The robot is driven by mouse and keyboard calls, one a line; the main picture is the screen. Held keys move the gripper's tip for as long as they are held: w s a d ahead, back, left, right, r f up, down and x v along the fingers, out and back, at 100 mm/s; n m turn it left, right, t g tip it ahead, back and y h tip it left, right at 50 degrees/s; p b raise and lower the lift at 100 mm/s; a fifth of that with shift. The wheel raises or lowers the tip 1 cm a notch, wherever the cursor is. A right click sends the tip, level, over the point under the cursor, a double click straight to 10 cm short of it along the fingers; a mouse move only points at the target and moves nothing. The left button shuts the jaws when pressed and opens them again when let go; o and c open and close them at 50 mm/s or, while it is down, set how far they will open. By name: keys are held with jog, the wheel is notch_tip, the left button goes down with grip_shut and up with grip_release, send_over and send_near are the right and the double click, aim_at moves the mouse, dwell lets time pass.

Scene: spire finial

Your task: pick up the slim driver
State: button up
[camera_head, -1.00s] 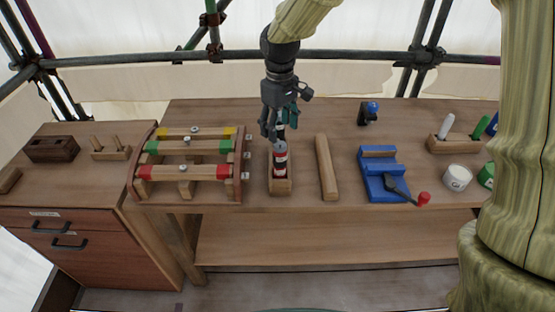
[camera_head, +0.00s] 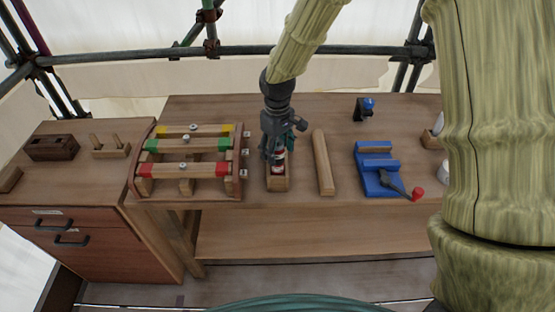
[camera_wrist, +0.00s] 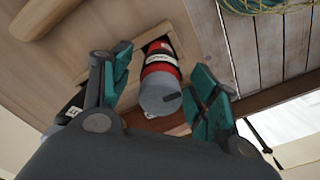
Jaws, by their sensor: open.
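A red cylinder (camera_wrist: 162,68) with a white label band and a grey end stands in a wooden holder (camera_head: 277,186); it looks like a driver, but I cannot tell for sure that it is the slim one. In the head view, this red cylinder (camera_head: 278,165) is partly hidden by my gripper (camera_head: 272,155). In the wrist view, the two teal fingers of my gripper (camera_wrist: 164,66) are apart, one on each side of the cylinder, with gaps visible. A dark item with a white label (camera_wrist: 72,114) is partly hidden behind the left finger.
A rack with coloured bars (camera_head: 190,150) stands left of the holder. A wooden bar (camera_head: 323,162) lies to its right, then a blue vise (camera_head: 376,160) with a red-tipped handle. A small blue-and-black item (camera_head: 365,108) stands at the back.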

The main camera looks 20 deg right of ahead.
jog(key=shift+f, duration=0.75)
grip_shut()
jog(key=shift+r, duration=0.1)
